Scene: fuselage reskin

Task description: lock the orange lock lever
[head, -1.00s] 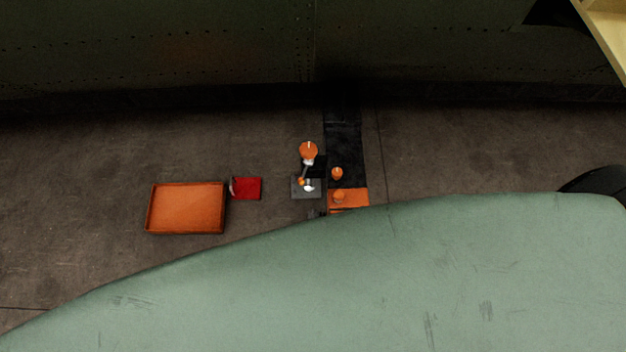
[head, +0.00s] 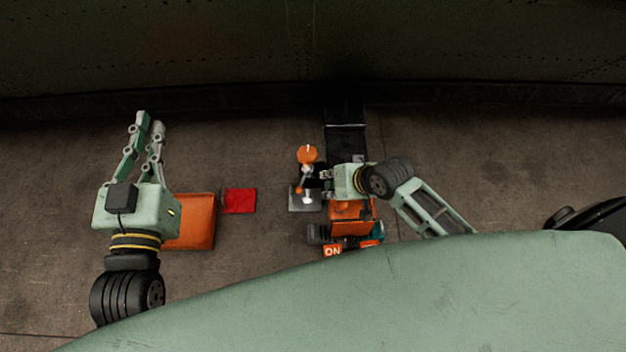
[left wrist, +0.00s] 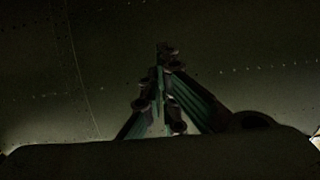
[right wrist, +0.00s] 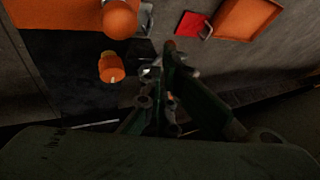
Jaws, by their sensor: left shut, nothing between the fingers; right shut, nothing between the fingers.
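The orange lock lever (head: 307,154) has a round orange knob on a metal stem, over a grey base plate (head: 300,206) on the dark floor. My right gripper (head: 325,173) is shut and empty, just right of the lever's stem. I cannot tell whether it touches. My left gripper (head: 150,122) is shut and empty, beyond the orange tray and far left of the lever. The left wrist view shows its fingers (left wrist: 165,48) against a dark riveted panel.
An orange tray (head: 202,232) is partly covered by my left arm. A red square (head: 240,201) lies beside it. An orange block (head: 350,228) with an ON tag (head: 332,251) stands under my right arm. A dark fuselage wall (head: 200,50) rises behind.

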